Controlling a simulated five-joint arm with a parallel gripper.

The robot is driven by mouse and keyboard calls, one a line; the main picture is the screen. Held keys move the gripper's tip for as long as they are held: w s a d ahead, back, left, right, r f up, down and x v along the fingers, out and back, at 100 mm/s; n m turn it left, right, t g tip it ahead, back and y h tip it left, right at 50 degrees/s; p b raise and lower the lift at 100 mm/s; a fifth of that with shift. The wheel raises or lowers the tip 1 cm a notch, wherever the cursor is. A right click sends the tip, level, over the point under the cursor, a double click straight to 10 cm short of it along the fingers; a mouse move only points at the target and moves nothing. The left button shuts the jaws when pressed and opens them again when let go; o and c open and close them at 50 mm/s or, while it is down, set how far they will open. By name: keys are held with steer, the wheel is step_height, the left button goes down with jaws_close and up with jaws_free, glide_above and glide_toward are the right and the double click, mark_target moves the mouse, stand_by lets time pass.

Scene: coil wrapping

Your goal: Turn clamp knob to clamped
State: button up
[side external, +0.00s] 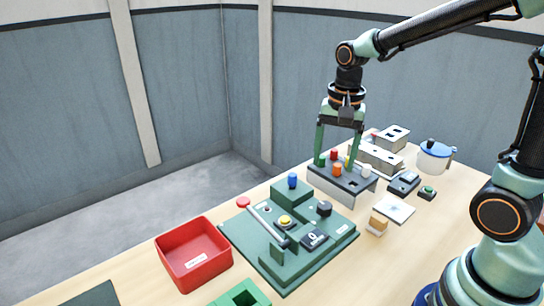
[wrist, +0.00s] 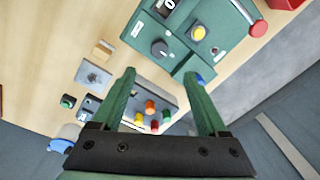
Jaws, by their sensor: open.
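The green fixture (side external: 262,262) stands on the table. A black knob (side external: 324,208), likely the clamp knob, sits on its right part; it also shows in the wrist view (wrist: 159,48), beyond my fingertips. Its setting is too small to read. A blue knob (side external: 292,180) stands on the fixture's rear block; in the wrist view my right finger partly hides it. My gripper (side external: 338,160) is open and empty, pointing down over the grey rack of coloured pegs, behind and right of the fixture. Both fingers (wrist: 160,75) show apart in the wrist view, clear of the black knob.
The grey rack (side external: 335,186) holds several coloured pegs close to my fingers. The fixture also carries a yellow button (side external: 285,220), a red-ended lever (side external: 262,224) and a display (side external: 314,238). A red bin (side external: 193,252) stands left; a blue-lidded pot (side external: 435,155) stands right.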

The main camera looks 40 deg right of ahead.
mark_target(325, 206)
steer(key=shift+m+g, duration=0.3)
steer(key=shift+m, duration=0.2)
steer(key=f, duration=1.3)
steer(key=shift+w, duration=0.35)
jaws_close()
